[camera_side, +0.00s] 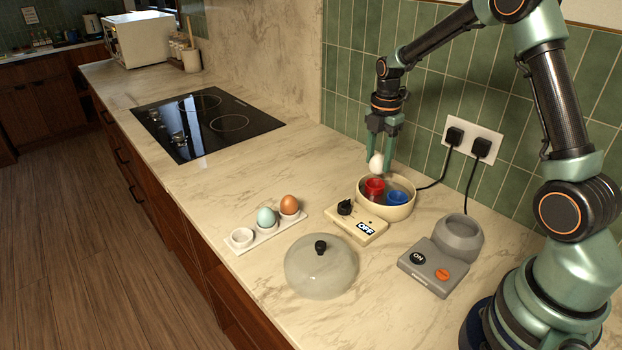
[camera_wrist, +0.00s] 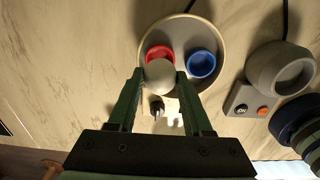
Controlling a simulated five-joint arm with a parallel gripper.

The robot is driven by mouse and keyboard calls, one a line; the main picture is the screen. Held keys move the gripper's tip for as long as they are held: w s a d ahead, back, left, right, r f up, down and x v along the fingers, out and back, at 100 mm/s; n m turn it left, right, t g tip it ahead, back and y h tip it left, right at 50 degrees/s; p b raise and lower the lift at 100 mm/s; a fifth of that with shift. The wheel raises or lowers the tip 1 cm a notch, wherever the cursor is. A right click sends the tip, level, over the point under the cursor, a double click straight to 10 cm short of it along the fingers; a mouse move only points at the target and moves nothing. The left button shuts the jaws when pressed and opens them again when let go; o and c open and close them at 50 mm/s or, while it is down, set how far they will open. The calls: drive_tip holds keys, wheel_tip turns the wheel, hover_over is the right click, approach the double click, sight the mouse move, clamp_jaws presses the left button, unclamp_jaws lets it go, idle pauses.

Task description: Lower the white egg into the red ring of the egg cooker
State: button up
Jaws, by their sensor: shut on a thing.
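My gripper (camera_side: 380,160) points down and is shut on the white egg (camera_side: 376,165), holding it above the cream egg cooker (camera_side: 399,212). The red ring (camera_side: 374,187) is inside the cooker on the left, just below the egg in the side view. In the wrist view the egg (camera_wrist: 160,75) sits between the fingertips and covers the near part of the red ring (camera_wrist: 160,51). A blue ring (camera_side: 397,199) is inside the cooker to the right of the red one. The cooker's front label reads OFF.
A glass lid (camera_side: 321,266) with a black knob lies in front of the cooker. A white tray (camera_side: 266,236) holds a blue egg and a brown egg, with one empty cup. A grey appliance (camera_side: 433,268) marked ON stands to the right. Cords run along the tiled wall.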

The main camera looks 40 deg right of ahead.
sight(376, 170)
drive_tip(key=shift+f, duration=2.35)
idle(1.1)
drive_tip(key=o, duration=0.9)
drive_tip(key=shift+w+r, duration=0.1)
drive_tip(key=shift+r, duration=0.3)
wheel_tip(376, 170, up, 11)
drive_tip(key=shift+r, duration=0.15)
drive_tip(key=s+a+r+m+t, duration=0.2)
drive_tip(key=s+a+m, duration=0.2)
drive_tip(key=s+m, duration=0.1)
drive_tip(key=s+a+r+m+t, duration=0.1)
drive_tip(key=s+a+r+m, duration=0.2)
drive_tip(key=m, duration=0.4)
drive_tip(key=s+a+r+m+t, duration=0.2)
drive_tip(key=s+a+r+m, duration=0.1)
drive_tip(key=s+a+m, duration=0.3)
drive_tip(key=shift+s+a+t, duration=0.3)
drive_tip(key=shift+a, duration=0.45)
